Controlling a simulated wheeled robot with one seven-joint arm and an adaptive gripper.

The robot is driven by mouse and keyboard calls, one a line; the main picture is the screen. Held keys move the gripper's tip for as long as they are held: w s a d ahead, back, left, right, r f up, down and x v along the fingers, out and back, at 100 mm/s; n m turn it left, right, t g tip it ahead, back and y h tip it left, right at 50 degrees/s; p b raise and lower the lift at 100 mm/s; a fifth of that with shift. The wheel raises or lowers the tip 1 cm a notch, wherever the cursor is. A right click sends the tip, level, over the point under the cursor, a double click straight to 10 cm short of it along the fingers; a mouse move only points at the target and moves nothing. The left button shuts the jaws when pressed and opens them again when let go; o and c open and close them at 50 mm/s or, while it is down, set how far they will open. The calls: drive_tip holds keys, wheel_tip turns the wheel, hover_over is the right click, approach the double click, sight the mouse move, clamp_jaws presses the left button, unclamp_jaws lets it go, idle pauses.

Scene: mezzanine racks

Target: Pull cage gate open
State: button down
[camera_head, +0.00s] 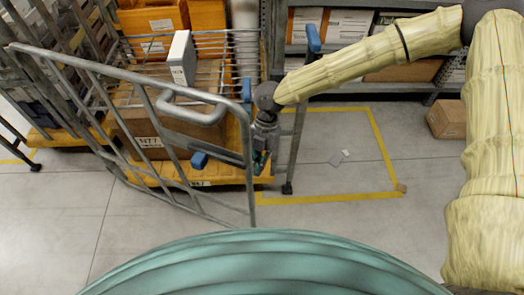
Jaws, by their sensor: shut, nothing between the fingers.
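The cage gate (92,76) is a grey tubular frame with a looped handle (187,106) and a blue-ended part (199,160) low on it. It slants across the front of the cage, with its right upright (250,190) nearer to me than the yellow cage base (160,178). A gap shows between that upright and the cage's blue-topped corner post (298,120). My gripper (261,165) points down in this gap, close by the gate's upright. It is shut and empty. Whether it touches the upright I cannot tell.
Cartons (165,135) and a white box (182,60) are in the cage. Racks with boxes (340,25) line the back. A carton (448,119) sits on the floor at the right. The taped floor area (345,165) is mostly clear, with small scraps.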

drive_tip(key=shift+s+a+r, duration=0.1)
drive_tip(key=shift+s+a, duration=0.2)
drive_tip(key=shift+s, duration=0.4)
drive_tip(key=shift+s+a, duration=0.3)
drive_tip(key=shift+s, duration=0.4)
drive_tip(key=shift+s+a, duration=0.1)
drive_tip(key=shift+s, duration=0.05)
